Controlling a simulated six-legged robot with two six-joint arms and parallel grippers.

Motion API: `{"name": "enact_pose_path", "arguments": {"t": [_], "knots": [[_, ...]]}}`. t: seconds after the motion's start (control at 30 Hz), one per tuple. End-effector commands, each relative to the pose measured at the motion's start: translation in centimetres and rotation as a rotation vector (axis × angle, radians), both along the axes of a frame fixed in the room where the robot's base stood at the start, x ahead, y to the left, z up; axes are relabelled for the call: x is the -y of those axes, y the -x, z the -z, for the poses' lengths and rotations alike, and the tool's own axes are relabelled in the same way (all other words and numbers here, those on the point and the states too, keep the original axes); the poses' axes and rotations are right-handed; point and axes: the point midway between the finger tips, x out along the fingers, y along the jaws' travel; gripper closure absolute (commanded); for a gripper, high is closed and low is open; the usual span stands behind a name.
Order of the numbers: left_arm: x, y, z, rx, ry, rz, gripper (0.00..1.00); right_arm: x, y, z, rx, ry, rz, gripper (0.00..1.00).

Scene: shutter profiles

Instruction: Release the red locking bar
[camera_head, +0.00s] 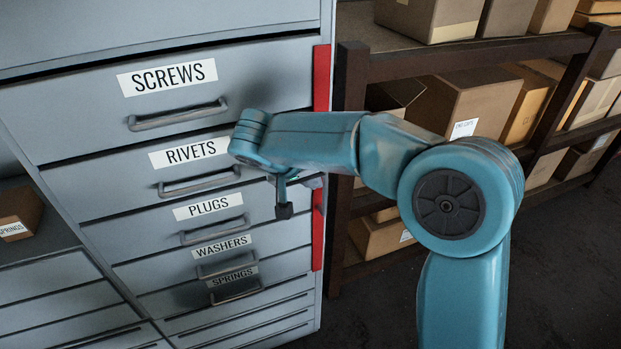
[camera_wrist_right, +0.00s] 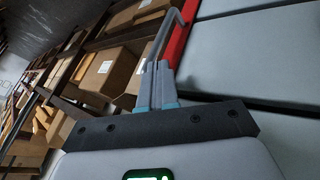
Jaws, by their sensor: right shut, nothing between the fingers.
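The red locking bar (camera_head: 321,75) runs upright along the right edge of the grey drawer cabinet. My right forearm and wrist cross in front of its middle in the head view; its lower part (camera_head: 317,240) shows below them. In the right wrist view the red bar (camera_wrist_right: 177,45) is just right of my right gripper (camera_wrist_right: 157,65). The gripper's fingers are together and empty. A thin bent grey rod (camera_wrist_right: 163,32) stands by the red bar just beyond the fingertips; I cannot tell whether they touch. My left gripper is in neither view.
The cabinet drawers (camera_head: 80,98), labelled Screws, Rivets, Plugs, Washers and Springs, look closed. A brown shelf rack (camera_head: 351,95) with cardboard boxes (camera_head: 465,105) stands right of the cabinet. Dark open floor (camera_head: 570,270) lies at the lower right.

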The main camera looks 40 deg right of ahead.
Motion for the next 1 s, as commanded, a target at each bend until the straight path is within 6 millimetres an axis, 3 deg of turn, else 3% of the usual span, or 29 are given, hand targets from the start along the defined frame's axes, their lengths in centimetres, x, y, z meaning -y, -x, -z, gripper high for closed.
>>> {"name": "enact_pose_path", "arguments": {"t": [0.7, 1.0], "knots": [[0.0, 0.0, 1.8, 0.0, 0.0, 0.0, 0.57, 0.4, 0.8, 0.1, 0.001, 0.0, -0.126, 1.0], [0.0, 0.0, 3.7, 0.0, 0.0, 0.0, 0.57, 1.1, 1.7, 0.4, 0.003, 0.0, -0.266, 1.0]]}}
